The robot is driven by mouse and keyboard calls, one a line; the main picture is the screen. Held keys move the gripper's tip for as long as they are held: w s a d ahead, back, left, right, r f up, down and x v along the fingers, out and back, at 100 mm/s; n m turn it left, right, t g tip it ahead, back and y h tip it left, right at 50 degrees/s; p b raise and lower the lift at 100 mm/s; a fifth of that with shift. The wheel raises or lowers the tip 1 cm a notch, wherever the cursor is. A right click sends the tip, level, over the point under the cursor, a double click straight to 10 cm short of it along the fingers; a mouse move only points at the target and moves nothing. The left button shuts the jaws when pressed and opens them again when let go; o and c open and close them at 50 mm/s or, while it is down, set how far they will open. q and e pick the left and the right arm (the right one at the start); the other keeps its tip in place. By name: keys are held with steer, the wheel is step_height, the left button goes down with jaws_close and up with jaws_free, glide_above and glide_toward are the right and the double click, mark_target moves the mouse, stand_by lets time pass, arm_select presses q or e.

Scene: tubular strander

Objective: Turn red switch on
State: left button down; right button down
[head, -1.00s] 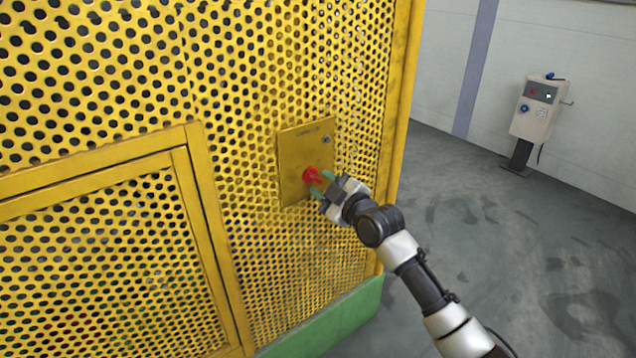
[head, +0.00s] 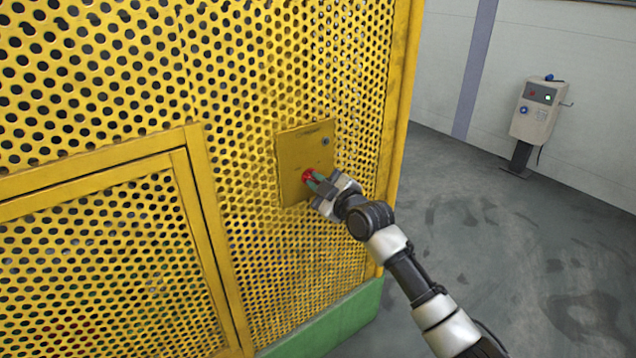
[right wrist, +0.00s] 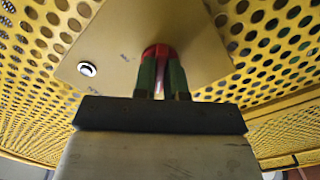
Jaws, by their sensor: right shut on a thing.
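The red switch (head: 308,176) sits on a yellow plate (head: 292,150) fixed to the perforated yellow guard. It also shows in the right wrist view (right wrist: 158,51), at the top between the fingers. My right gripper (head: 314,181) is at the switch, with its two green fingertips (right wrist: 161,72) shut on it, one on each side. The fingers hide part of the switch, and I cannot tell its exact turn position. My left gripper is not in view.
The perforated yellow guard (head: 90,90) fills the left, with a framed panel (head: 95,270) below and a green base (head: 335,322). A beige control box (head: 533,115) stands by the wall at the right. Grey floor (head: 490,260) is open between.

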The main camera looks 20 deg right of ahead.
steer(key=m+p, duration=0.3)
steer(key=m, duration=0.5)
steer(key=shift+p, duration=0.4)
steer(key=m+p, duration=0.1)
steer(key=m, duration=0.4)
steer(key=shift+m, duration=0.3)
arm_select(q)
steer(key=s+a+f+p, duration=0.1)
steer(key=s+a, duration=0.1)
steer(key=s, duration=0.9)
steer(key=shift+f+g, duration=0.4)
arm_select(e)
steer(key=shift+f+m, duration=0.1)
steer(key=shift+m, duration=2.1)
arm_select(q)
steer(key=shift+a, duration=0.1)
arm_select(e)
steer(key=c, duration=1.2)
jaws_free()
steer(key=shift+s, duration=0.1)
arm_select(q)
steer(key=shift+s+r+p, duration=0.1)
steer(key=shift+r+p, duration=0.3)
steer(key=shift+p, duration=0.1)
arm_select(e)
steer(key=v, duration=1)
steer(key=shift+s+d, duration=0.1)
steer(key=shift+s, duration=0.25)
